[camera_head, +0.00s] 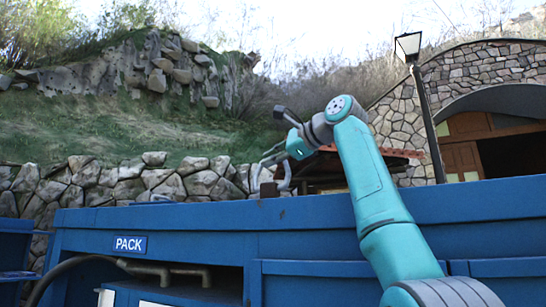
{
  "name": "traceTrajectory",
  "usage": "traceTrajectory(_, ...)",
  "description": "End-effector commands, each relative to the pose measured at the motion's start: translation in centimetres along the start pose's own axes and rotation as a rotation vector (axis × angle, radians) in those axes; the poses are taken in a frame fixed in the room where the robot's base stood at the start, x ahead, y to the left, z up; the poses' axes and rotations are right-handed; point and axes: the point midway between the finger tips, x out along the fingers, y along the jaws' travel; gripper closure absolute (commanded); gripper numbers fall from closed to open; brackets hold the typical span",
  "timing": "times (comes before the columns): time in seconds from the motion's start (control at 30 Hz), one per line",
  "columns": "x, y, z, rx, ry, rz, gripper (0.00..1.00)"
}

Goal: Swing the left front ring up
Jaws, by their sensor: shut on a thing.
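My gripper (270,182) is at the top edge of the blue housing (190,243), left of my teal arm. Its grey fingers reach down to a small dark brown block (268,190) on that edge. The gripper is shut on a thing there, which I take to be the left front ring. The ring is too small and too covered by the fingers to tell its shape or tilt apart from them.
A lamp post (425,110) and stone walls stand behind. Open air lies above the housing.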

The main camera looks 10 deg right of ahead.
Motion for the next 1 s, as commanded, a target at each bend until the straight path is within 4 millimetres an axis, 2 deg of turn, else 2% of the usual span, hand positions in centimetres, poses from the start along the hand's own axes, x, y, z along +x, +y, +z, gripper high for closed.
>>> traceTrajectory(0.03,0.82,0.40,0.01,0.007,-0.007,0.004,1.00)
traceTrajectory(0.2,0.85,0.42,-0.03,0.008,-0.007,0.005,1.00)
traceTrajectory(0.23,0.86,0.43,-0.04,0.009,-0.007,0.005,0.76)
traceTrajectory(0.3,0.87,0.44,-0.05,0.009,-0.006,0.005,0.60)
traceTrajectory(1.0,0.14,0.09,0.01,0.003,-0.002,0.000,0.60)
